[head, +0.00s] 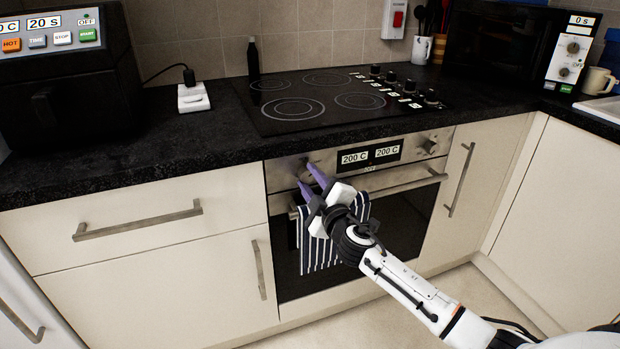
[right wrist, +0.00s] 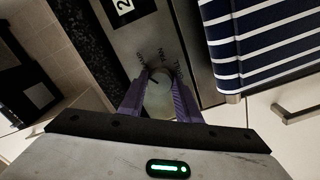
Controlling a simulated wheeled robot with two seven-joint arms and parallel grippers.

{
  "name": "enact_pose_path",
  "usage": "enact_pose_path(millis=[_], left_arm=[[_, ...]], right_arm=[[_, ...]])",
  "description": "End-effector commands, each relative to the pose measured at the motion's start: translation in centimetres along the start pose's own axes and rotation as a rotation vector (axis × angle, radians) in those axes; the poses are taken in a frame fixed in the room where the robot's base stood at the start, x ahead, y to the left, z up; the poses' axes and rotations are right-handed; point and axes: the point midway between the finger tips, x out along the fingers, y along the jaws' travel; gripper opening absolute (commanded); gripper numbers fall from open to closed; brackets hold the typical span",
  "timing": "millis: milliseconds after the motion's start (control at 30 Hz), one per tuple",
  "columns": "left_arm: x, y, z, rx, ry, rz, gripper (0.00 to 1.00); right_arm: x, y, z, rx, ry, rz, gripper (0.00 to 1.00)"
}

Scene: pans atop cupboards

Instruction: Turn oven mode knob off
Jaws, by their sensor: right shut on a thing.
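A round knob (head: 430,146) sits right of the displays. My right gripper (head: 312,174) reaches the left end of the panel, its purple fingers partly covering the knob there. In the right wrist view that left knob (right wrist: 160,82) lies between the purple fingers (right wrist: 158,94), which are shut on it. My left gripper is not in view.
A striped towel (head: 318,247) hangs on the oven handle (head: 405,186), close to my right gripper; it also shows in the wrist view (right wrist: 262,35). The black worktop (head: 180,147) overhangs the panel. Drawer and cupboard handles (head: 140,220) stick out at the sides.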

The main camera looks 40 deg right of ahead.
Motion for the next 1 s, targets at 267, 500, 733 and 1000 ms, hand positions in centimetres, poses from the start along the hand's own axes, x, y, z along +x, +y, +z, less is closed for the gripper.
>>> enact_pose_path(millis=[267, 500, 733, 1000], left_arm=[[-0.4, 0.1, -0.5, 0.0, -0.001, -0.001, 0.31], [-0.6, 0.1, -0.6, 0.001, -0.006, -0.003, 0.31], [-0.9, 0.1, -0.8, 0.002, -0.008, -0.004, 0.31], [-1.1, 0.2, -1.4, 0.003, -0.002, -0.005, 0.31]], right_arm=[[0.0, 0.1, 0.0, -0.264, -0.001, -0.001, 0.08], [0.0, 0.1, 0.0, -0.492, -0.002, -0.002, 0.08], [0.0, 0.1, -0.1, -0.696, 0.0, -0.001, 0.08], [0.0, 0.1, -0.1, -0.872, 0.0, -0.002, 0.08]])
